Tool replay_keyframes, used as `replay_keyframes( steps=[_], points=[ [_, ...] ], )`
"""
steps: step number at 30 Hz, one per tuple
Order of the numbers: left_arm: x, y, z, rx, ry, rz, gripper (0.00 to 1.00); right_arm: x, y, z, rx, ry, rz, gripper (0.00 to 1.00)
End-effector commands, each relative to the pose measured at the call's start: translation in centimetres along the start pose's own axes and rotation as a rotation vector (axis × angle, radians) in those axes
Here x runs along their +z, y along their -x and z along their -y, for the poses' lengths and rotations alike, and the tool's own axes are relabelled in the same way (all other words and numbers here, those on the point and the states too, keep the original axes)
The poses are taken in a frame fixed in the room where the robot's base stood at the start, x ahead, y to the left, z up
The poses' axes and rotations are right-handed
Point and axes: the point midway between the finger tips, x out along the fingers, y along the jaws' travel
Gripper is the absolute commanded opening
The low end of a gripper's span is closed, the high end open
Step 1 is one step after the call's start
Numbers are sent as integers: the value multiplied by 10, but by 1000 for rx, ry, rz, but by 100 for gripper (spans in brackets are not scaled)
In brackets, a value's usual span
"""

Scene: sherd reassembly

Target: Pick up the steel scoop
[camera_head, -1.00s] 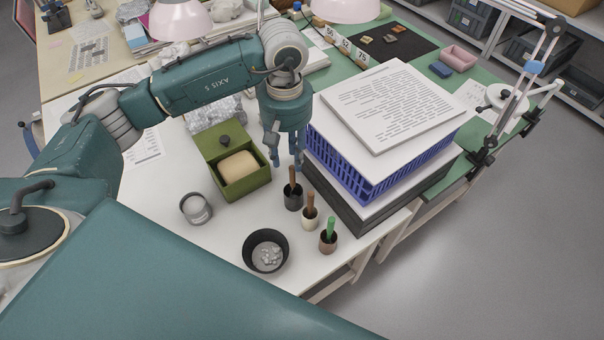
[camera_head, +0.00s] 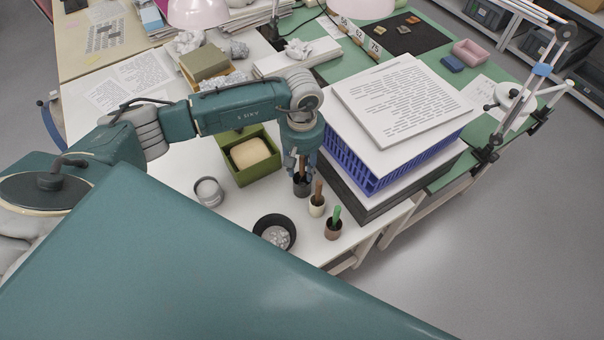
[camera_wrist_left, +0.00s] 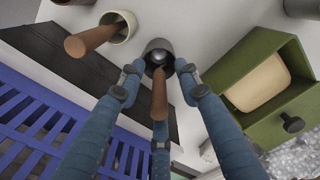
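The steel scoop's wooden handle (camera_wrist_left: 159,95) stands up out of a dark grey cup (camera_head: 302,186). In the left wrist view a shiny grey rounded part (camera_wrist_left: 160,57) shows inside the cup at the foot of the handle; the rest of the scoop is hidden by the cup. My left gripper (camera_head: 302,166) is right above the cup, pointing down. In the left wrist view its fingers (camera_wrist_left: 158,85) are spread apart around the handle, with gaps visible on both sides. My right gripper is not in view.
A cream cup (camera_head: 317,208) with a wooden handle and a brown cup (camera_head: 333,230) with a green handle stand close by. A green box (camera_head: 244,177) is to the left. A blue crate (camera_head: 378,172) under papers stands to the right. A black bowl (camera_head: 262,222) is in front.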

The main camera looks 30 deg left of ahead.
Motion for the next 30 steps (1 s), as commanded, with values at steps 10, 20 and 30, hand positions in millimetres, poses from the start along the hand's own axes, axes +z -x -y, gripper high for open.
replay_keyframes(
  steps=[10, 20, 30],
  points=[
    [0, 0, 0, 0, 0, 0, 0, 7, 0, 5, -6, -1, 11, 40],
    [0, 0, 0, 0, 0, -1, 0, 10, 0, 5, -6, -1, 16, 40],
    [-2, 26, 0, 3, -1, -5, 0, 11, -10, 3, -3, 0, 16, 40]
  ],
)
